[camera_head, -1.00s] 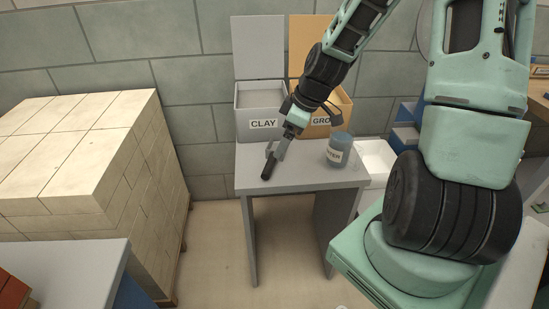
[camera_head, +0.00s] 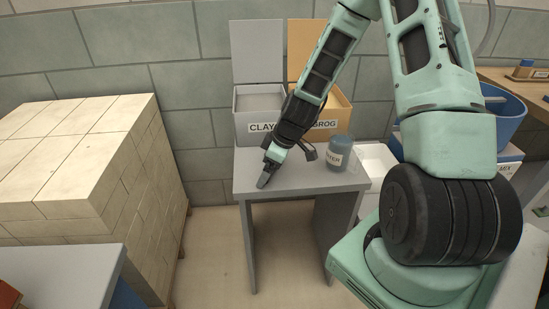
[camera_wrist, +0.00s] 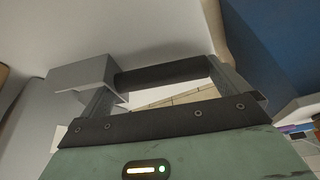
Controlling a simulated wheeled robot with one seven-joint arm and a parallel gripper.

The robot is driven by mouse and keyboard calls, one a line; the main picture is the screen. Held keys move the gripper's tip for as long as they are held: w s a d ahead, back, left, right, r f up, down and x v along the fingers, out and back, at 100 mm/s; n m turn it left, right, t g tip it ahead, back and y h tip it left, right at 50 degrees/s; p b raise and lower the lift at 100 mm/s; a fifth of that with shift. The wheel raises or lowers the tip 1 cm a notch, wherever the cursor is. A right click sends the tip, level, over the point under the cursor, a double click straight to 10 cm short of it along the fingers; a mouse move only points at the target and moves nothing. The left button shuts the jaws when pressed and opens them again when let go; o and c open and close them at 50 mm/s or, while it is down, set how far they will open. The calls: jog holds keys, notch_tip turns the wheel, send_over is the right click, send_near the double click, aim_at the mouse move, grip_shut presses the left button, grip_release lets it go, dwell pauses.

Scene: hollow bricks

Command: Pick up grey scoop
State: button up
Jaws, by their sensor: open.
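In the wrist view the grey scoop shows as a dark bar-like handle (camera_wrist: 165,75) across the space between my fingers. A light grey blocky piece (camera_wrist: 82,74) is at its left end; I cannot tell whether it is the scoop's body or a fingertip. My gripper (camera_head: 266,178) is low over the front left part of the grey table (camera_head: 312,178), pointing down and left. In the wrist view my gripper (camera_wrist: 160,82) is open, with its fingers apart. In the head view the scoop is hidden or too small to make out; contact is unclear.
A blue-grey water jar (camera_head: 339,153) stands on the table to the right. The clay bin (camera_head: 257,103) and grog bin (camera_head: 334,106) stand behind with lids raised. A pallet of pale bricks (camera_head: 70,160) is at left. The table's front right is clear.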

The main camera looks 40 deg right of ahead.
jog(key=c, duration=0.6)
jog(key=shift+r, duration=0.1)
